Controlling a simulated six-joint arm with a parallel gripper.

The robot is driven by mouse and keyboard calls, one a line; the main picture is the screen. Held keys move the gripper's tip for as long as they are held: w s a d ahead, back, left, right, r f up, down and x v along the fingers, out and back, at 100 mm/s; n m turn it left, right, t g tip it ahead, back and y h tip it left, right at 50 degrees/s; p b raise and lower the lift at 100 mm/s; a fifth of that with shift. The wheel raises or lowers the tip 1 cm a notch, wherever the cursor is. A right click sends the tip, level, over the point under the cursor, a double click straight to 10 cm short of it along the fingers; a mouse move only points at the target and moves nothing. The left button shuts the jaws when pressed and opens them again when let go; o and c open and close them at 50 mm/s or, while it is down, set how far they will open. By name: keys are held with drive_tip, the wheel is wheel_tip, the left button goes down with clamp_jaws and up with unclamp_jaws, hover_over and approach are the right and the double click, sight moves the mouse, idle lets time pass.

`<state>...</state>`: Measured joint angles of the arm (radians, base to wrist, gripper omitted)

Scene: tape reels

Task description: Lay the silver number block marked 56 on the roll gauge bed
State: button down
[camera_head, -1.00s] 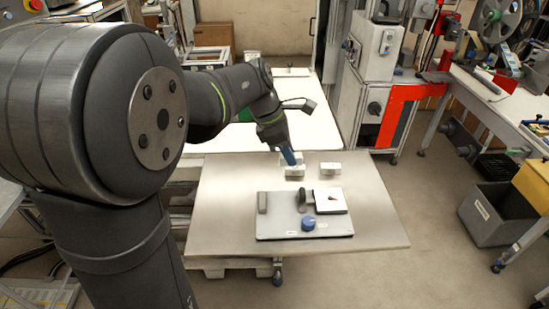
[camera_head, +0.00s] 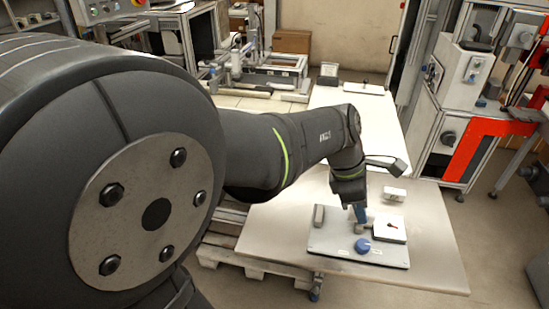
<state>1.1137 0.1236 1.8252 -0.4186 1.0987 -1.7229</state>
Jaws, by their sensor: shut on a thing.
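A pale block (camera_head: 395,194) lies on the table (camera_head: 432,255) behind the bed. Table to the right of the bed is clear. A white bench (camera_head: 372,118) stands behind, and a machine with a red frame (camera_head: 489,138) stands at the right.

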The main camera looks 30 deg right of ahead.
drive_tip(key=w+f, duration=0.1)
drive_tip(key=w, duration=0.1)
drive_tip(key=w+f, duration=0.1)
drive_tip(key=w, duration=0.1)
drive_tip(key=w+f, duration=0.1)
drive_tip(key=w, duration=0.1)
drive_tip(key=shift+d+f, duration=0.25)
drive_tip(key=shift+f, duration=2.1)
drive_tip(key=shift+f, duration=0.1)
drive_tip(key=c, duration=1.2)
unclamp_jaws()
drive_tip(key=v, duration=1.2)
drive_tip(key=shift+r, duration=0.2)
